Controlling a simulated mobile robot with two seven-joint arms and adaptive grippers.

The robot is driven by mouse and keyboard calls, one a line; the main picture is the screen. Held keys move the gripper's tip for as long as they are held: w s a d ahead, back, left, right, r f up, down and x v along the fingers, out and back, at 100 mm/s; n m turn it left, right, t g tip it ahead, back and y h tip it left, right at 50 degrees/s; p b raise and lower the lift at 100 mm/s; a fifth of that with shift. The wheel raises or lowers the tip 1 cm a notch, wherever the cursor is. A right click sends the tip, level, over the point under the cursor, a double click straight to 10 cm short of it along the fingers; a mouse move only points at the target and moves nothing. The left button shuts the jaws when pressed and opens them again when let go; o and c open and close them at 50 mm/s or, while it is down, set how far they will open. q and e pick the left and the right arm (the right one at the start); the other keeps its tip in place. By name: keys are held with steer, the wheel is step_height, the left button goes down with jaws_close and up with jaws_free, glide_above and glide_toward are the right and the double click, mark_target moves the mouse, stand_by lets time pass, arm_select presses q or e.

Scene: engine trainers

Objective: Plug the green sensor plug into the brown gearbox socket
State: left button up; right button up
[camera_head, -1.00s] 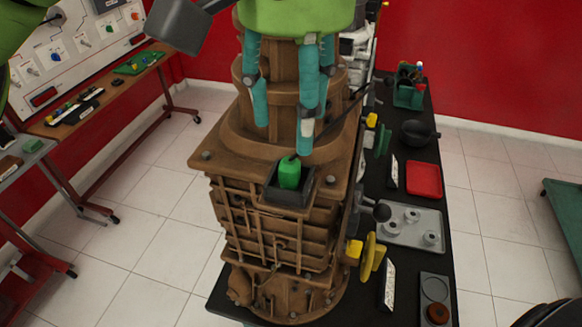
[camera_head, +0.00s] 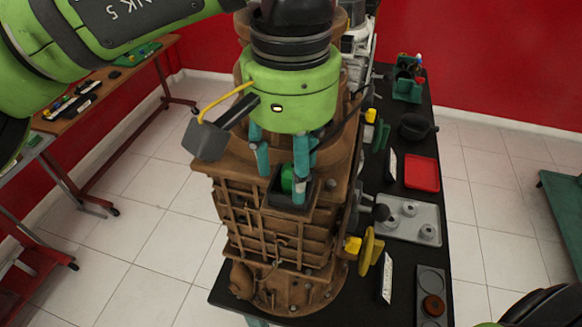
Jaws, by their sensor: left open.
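The brown gearbox (camera_head: 270,235) stands upright on a black bench. A dark square socket box (camera_head: 288,202) sits on its upper front ledge. The green plug (camera_head: 287,179) is upright in the mouth of this box, partly hidden by a finger; I cannot tell how deep it sits. My left gripper (camera_head: 283,185), a green body with teal fingers, points down from above. It is open, with its fingertips low around the plug; whether they touch it is unclear. My right gripper is not in view.
Right of the gearbox, the black bench (camera_head: 408,275) holds a red tray (camera_head: 421,173), a grey tray (camera_head: 400,232) with metal parts, a dark pan (camera_head: 416,128) and a yellow wheel (camera_head: 368,253). A brown table (camera_head: 105,90) stands at left. The tiled floor between is clear.

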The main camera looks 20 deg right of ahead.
mark_target(291, 166)
arm_select(q)
steer(key=shift+s, duration=0.1)
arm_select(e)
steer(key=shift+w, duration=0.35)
arm_select(q)
jaws_close()
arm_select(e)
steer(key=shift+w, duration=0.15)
arm_select(q)
steer(key=shift+r, duration=0.45)
step_height(291, 166, up, 9)
steer(key=shift+b, duration=0.45)
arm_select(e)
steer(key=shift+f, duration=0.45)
